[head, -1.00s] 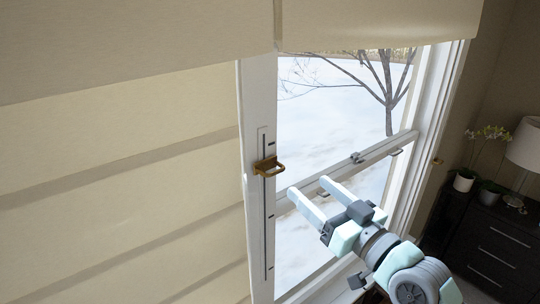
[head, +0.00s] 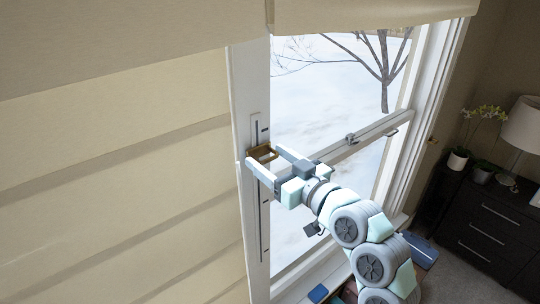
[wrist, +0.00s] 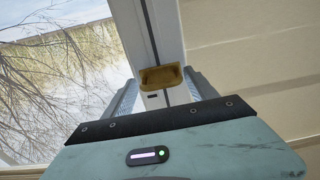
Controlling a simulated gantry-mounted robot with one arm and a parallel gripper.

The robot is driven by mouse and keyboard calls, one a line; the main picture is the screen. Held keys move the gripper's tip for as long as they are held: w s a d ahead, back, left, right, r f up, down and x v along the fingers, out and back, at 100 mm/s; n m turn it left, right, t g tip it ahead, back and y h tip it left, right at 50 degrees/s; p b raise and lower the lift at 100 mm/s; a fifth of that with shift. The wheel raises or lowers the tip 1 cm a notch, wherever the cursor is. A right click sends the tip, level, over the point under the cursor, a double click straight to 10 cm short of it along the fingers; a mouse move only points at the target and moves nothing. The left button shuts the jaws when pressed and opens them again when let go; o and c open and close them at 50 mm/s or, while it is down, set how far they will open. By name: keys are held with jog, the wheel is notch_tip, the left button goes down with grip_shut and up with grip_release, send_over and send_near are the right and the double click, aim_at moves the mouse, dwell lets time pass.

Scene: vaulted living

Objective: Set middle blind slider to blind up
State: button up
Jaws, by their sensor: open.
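The brass slider handle (head: 262,154) sits on a slotted track (head: 262,222) on the white post between two windows. In the wrist view the handle (wrist: 162,77) is straight ahead, near the far ends of the fingers. My gripper (head: 263,160) is open, with one finger on each side of the handle. I cannot tell whether either finger touches it. The beige blind (head: 120,150) left of the post hangs down over its window. The blind right of the post (head: 370,17) is raised to the top.
The right window has a white sash rail with a latch (head: 351,138). A dark dresser (head: 490,225) with a lamp (head: 525,125) and potted plants stands at the far right. A blue object (head: 318,293) lies low near the sill.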

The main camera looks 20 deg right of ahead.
jog(key=shift+w, duration=0.1)
jog(key=shift+c, duration=0.5)
grip_shut()
dwell(0.3)
